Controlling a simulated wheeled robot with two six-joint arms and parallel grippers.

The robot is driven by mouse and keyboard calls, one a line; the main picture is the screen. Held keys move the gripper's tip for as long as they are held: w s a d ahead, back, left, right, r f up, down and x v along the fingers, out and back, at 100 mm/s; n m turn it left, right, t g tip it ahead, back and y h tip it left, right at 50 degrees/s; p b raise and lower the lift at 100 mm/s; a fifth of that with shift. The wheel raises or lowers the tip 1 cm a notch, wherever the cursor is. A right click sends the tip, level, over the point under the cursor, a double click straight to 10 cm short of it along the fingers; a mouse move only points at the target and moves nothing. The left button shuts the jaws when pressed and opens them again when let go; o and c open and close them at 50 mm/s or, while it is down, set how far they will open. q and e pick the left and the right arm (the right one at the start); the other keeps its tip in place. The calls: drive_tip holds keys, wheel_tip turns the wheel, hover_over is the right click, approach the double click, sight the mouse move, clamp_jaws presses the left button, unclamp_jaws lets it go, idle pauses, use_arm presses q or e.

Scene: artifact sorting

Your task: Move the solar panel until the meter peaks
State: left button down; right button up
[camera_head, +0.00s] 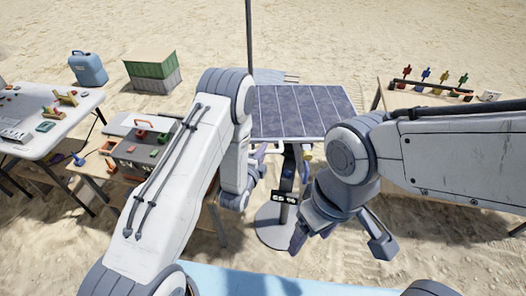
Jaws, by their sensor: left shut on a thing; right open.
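The solar panel (300,108), dark blue-grey with pale lines, stands tilted on a grey post with a round base (272,225). The meter (285,198), a small black box with pale readouts, is on the post; its reading is too small to make out. My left gripper (257,162) is at the panel's lower left edge, shut on what seems to be a part of the panel; the grasped spot is mostly hidden. My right gripper (340,238) is open and empty, low in front and right of the post. My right arm hides the panel's lower right corner.
A white table (40,115) with small items stands at the left, beside a lower wooden bench with a toolbox (145,140). A blue canister (88,68) and a green crate (152,70) stand behind. A wooden table with coloured pieces (430,80) is at right. A thin pole rises behind the panel.

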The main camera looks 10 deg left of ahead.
idle(0.4)
use_arm(q)
drive_tip(key=shift+d+r+m+y+p, duration=0.15)
drive_tip(key=shift+r+m+p, duration=0.1)
drive_tip(key=shift+r, duration=0.35)
drive_tip(key=shift+d+r+m+y+p, duration=0.15)
drive_tip(key=shift+r+m+p, duration=0.1)
drive_tip(key=shift+r, duration=0.3)
drive_tip(key=shift+d+r, duration=0.1)
drive_tip(key=shift+r, duration=0.15)
drive_tip(key=c, duration=0.8)
unclamp_jaws()
